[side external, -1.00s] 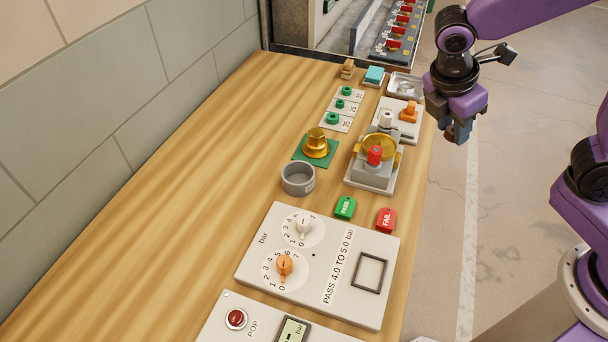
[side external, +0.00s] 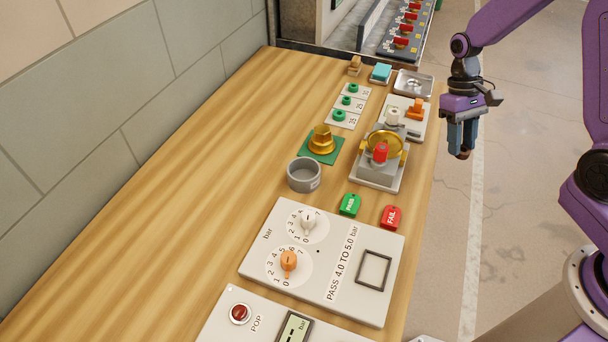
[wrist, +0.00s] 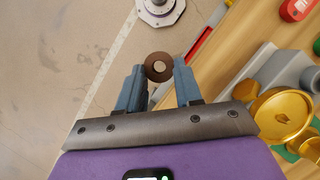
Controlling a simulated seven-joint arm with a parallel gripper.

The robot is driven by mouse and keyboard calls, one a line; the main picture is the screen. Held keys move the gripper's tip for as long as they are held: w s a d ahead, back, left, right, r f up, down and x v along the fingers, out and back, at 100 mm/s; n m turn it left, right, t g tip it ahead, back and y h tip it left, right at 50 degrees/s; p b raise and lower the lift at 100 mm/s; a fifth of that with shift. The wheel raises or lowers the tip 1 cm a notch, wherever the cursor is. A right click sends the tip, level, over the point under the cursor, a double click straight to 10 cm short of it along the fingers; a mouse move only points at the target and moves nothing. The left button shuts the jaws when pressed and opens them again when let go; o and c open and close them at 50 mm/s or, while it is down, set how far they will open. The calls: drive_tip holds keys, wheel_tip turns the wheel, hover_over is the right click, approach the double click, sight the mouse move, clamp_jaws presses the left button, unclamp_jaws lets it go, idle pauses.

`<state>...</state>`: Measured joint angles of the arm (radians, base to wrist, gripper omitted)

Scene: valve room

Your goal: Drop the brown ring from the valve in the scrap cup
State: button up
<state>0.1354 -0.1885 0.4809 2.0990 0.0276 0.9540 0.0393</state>
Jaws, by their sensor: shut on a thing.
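My gripper (wrist: 158,77) is shut on the brown ring (wrist: 149,70), held between the fingertips in the wrist view. In the side external view my gripper (side external: 463,150) hangs off the right edge of the bench, over the floor, with its fingers pointing down; the ring shows there only as a small brown bit at the tips. The valve (side external: 376,173), a grey body with a gold wheel and red knob, stands on a pale plate left of my gripper. The grey round cup (side external: 304,187) stands on the bench left of the valve and looks empty.
A gold part on a green square (side external: 327,155) stands behind the cup. Green PASS (side external: 349,205) and red FAIL (side external: 391,216) tags lie in front of the valve. A dial panel (side external: 345,240) fills the nearer bench. The bench's left side is clear.

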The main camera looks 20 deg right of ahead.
wheel_tip(320, 180, up, 10)
drive_tip(key=m+t+y, duration=0.1)
drive_tip(key=m+y, duration=0.2)
drive_tip(key=m, duration=0.6)
hover_over(314, 173)
drive_tip(key=shift+f, duration=5.75)
drive_tip(key=o, duration=1.1)
drive_tip(key=shift+c, duration=0.2)
